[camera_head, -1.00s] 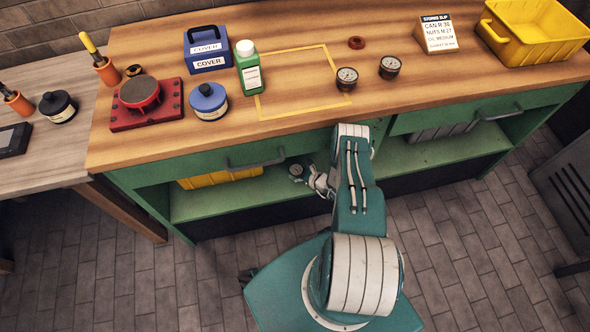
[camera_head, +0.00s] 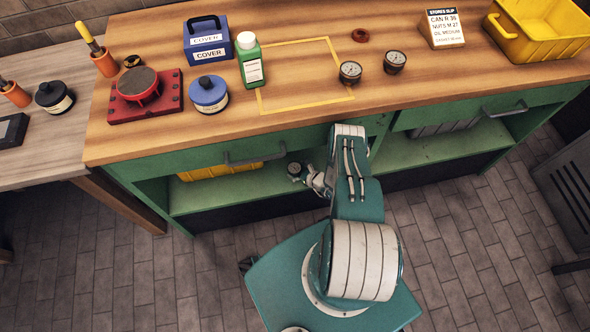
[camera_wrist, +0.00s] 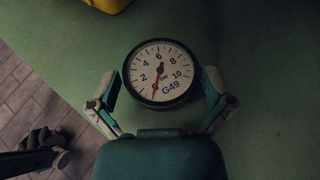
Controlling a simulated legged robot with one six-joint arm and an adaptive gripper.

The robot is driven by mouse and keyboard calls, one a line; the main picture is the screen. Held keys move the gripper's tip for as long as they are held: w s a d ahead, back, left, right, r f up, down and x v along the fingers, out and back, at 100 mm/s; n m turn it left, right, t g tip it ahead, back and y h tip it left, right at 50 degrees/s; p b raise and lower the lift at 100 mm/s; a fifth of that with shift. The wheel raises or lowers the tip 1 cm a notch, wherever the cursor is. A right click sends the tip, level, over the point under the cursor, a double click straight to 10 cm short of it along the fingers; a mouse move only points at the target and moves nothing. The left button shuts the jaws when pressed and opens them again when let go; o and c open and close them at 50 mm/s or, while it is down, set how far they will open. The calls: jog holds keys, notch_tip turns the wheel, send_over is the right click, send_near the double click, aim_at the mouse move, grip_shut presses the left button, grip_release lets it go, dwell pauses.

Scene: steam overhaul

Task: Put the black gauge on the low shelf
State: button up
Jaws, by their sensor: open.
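The black gauge (camera_wrist: 161,74), with a black rim, white dial, red needle and the mark G49, is face up over the green low shelf (camera_wrist: 262,90) in the wrist view. It appears to lie on the shelf. My gripper (camera_wrist: 160,78) is open, one finger on each side of the gauge, with visible gaps. In the head view the gauge (camera_head: 294,170) is small, at the front of the low shelf (camera_head: 215,192) under the bench, just left of my gripper (camera_head: 308,175).
Two more dark gauges (camera_head: 350,72) stand on the bench top (camera_head: 300,25), near a yellow outlined square. A yellow bin (camera_head: 222,171) sits on the shelf at the left, and also shows at the wrist view's top edge (camera_wrist: 108,3). The bench top overhangs the shelf.

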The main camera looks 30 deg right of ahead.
jog(key=shift+s+d+r, duration=0.15)
jog(key=shift+d, duration=0.15)
jog(key=v, duration=1.1)
jog(key=shift+s+r, duration=0.2)
jog(key=shift+s, duration=0.1)
